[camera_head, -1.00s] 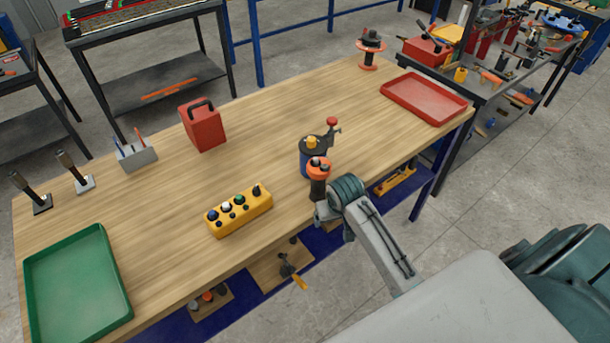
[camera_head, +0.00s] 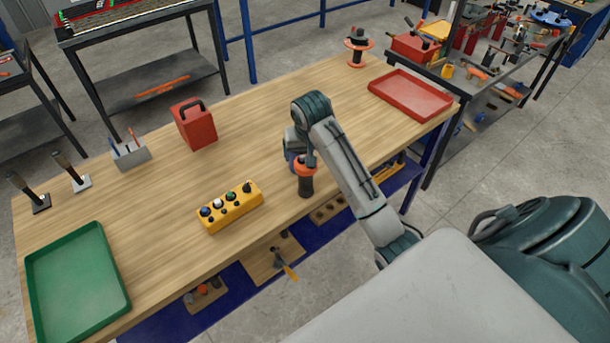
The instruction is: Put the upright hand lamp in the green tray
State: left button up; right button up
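The green tray (camera_head: 122,300) lies empty at the table's left front corner. My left gripper is not in view.
A yellow button box (camera_head: 230,207) lies between tray and lamp. A red box with a black handle (camera_head: 194,126), a grey pen holder (camera_head: 131,154) and two dark-handled tools stand behind. A red tray (camera_head: 411,95) and a reel (camera_head: 358,48) are at the far right.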

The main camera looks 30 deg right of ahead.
aim_at(306, 178)
jog(key=shift+x, duration=0.8)
jog(key=shift+f+p, duration=0.2)
jog(key=shift+p, duration=0.2)
jog(key=p+x, duration=0.2)
jog(key=x, duration=0.2)
jog(key=shift+s+a+f, duration=0.1)
jog(key=shift+a+f, duration=0.05)
jog(key=shift+f, duration=0.3)
jog(key=c, duration=1.4)
jog(key=shift+r, duration=0.15)
